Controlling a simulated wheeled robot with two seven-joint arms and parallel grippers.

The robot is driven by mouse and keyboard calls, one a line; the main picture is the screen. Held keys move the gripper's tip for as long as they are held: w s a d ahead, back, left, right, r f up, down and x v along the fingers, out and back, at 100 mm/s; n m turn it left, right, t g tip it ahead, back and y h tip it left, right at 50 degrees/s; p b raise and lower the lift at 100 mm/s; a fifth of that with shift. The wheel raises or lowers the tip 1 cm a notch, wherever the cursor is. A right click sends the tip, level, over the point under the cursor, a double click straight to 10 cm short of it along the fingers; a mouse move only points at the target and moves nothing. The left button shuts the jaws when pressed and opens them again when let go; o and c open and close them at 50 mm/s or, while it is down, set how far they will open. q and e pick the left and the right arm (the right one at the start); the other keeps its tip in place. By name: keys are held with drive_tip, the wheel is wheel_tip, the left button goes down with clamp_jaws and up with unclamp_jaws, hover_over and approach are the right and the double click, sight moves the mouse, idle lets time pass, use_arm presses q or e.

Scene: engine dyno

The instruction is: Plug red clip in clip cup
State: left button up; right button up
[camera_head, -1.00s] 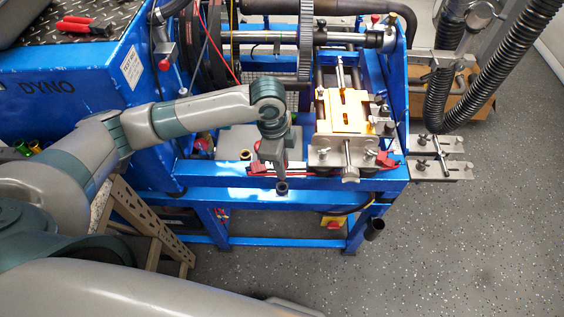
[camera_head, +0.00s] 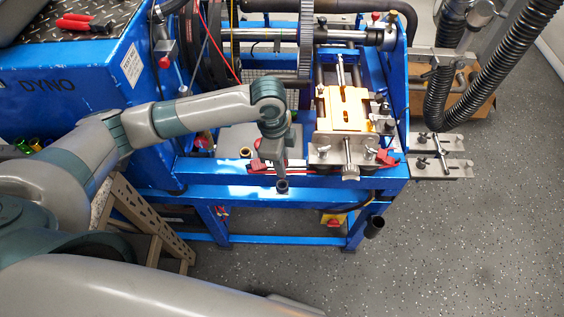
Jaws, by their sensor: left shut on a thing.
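My left arm reaches in from the left over the blue bench. My left gripper (camera_head: 272,165) points down at the bench's front rail and is shut. A red clip (camera_head: 258,167) shows at its jaws, largely hidden by the gripper. A second red clip (camera_head: 388,157) lies at the right end of the bench, beside the vise. A small dark round cup (camera_head: 282,186) shows right below the gripper at the front rail. I cannot tell whether the held clip touches it. My right gripper is out of view.
A metal vise with a wooden-coloured block (camera_head: 344,108) stands right of the gripper. A black tube (camera_head: 374,228) hangs by the bench's right leg. Red-handled pliers (camera_head: 84,23) lie on the blue dyno housing (camera_head: 60,90).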

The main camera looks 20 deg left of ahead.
use_arm(q)
drive_tip(key=shift+f, duration=0.25)
drive_tip(key=shift+f, duration=1.45)
drive_tip(key=shift+f+b, duration=0.65)
drive_tip(key=shift+f, duration=1.05)
idle(0.7)
drive_tip(key=o, duration=0.9)
drive_tip(key=shift+r, duration=0.1)
drive_tip(key=shift+r+p, duration=3.7)
drive_tip(key=shift+p, duration=0.4)
